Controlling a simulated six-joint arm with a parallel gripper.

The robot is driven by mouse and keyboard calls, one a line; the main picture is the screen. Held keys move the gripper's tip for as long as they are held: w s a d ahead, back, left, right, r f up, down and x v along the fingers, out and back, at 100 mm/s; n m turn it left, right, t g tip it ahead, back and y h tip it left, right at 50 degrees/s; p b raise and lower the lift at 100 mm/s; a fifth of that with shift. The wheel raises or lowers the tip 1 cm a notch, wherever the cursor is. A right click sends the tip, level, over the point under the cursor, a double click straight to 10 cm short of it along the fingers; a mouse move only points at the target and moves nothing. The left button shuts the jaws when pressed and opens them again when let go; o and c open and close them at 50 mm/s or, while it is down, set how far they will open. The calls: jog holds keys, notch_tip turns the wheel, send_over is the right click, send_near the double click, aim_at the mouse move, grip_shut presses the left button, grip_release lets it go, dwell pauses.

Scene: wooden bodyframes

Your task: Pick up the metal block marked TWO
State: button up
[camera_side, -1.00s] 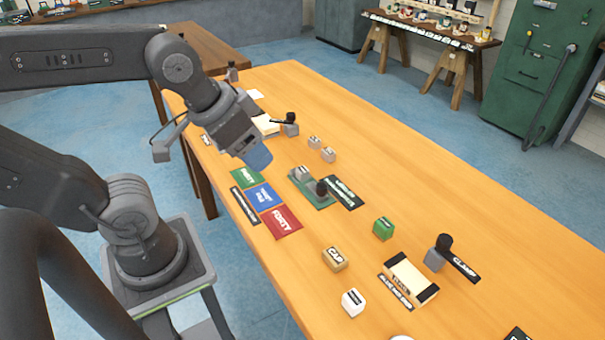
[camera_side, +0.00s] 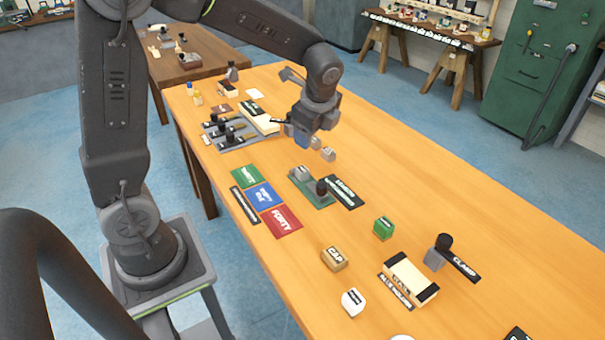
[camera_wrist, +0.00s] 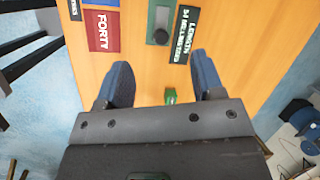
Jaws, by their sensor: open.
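A third grey block (camera_side: 302,173) sits on the green fixture (camera_side: 318,200). The marks on these blocks are too small to read, so I cannot tell which is TWO.
Green, blue and red cards (camera_side: 281,221) lie left of the fixture. A green block (camera_side: 383,228), CAP block (camera_side: 334,259), white block (camera_side: 353,302) and clamp (camera_side: 437,252) stand nearer the camera. A grey rack with black knobs (camera_side: 230,136) is at the left. Bare table lies to the right.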

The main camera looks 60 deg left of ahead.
jog(key=w+a+f+m+g, duration=0.1)
jog(key=w+a+f+m, duration=0.25)
jog(key=f, duration=0.25)
jog(key=y, duration=0.1)
send_over(305, 171)
jog(key=d, duration=0.2)
notch_tip(305, 171, down, 7)
jog(key=shift+w+f, duration=0.1)
jog(key=shift+f, duration=0.1)
jog(key=shift+s+x, duration=0.1)
jog(key=shift+x, duration=1.2)
jog(key=shift+s+x, duration=0.15)
jog(key=shift+x, duration=1.2)
jog(key=shift+d, duration=0.15)
jog(key=shift+c, duration=0.3)
jog(key=c, duration=1)
jog(key=shift+c, duration=0.2)
jog(key=shift+r, duration=0.15)
